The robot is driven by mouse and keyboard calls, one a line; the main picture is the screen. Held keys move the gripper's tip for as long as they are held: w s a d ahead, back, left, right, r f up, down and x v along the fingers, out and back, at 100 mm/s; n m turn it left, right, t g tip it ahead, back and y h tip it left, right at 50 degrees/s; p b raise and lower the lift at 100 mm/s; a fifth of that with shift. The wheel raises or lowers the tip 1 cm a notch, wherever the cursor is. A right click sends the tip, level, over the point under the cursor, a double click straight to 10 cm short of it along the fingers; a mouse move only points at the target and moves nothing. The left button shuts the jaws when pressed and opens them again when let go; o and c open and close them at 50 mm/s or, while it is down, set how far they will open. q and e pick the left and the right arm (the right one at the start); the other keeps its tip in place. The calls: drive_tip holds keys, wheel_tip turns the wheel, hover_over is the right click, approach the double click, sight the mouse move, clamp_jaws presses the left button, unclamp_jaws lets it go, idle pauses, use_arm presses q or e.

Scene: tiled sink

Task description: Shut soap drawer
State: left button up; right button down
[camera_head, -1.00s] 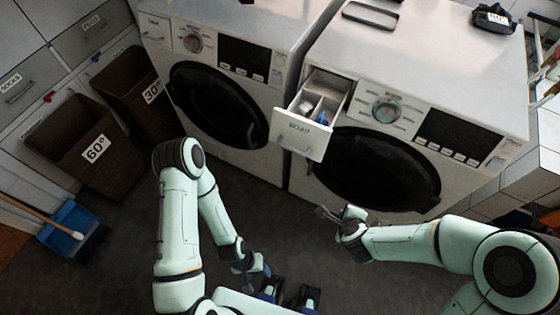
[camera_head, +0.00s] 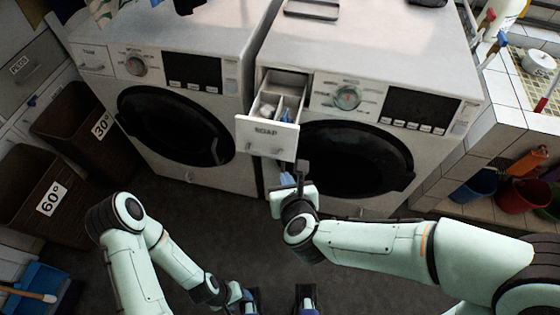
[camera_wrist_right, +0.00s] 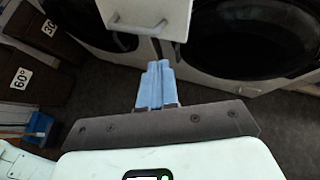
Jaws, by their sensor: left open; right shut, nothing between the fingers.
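The soap drawer (camera_head: 266,138), a white tray with a labelled front, is pulled out of the upper left of the right washing machine (camera_head: 350,98). Blue and white contents show inside. My right gripper (camera_head: 287,173) is just below the drawer front, with its blue fingers together and empty. In the right wrist view these fingers (camera_wrist_right: 156,72) point toward the drawer front (camera_wrist_right: 150,14), which fills the top middle with its handle at the lower edge. I cannot tell whether they touch. My left gripper (camera_head: 238,294) is low at the bottom of the head view, open and away from the drawer.
A second washing machine (camera_head: 160,58) stands to the left, its drawer flush. Brown bins marked 30° (camera_head: 82,122) and 60° (camera_head: 40,197) stand further left. A tiled ledge with buckets (camera_head: 508,197) is at right. Dark floor is clear before the machines.

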drive_tip(key=w+f, duration=0.2)
drive_tip(key=w, duration=0.4)
drive_tip(key=shift+w+a+f, duration=0.2)
drive_tip(key=shift+w+a, duration=0.1)
drive_tip(key=shift+a, duration=0.1)
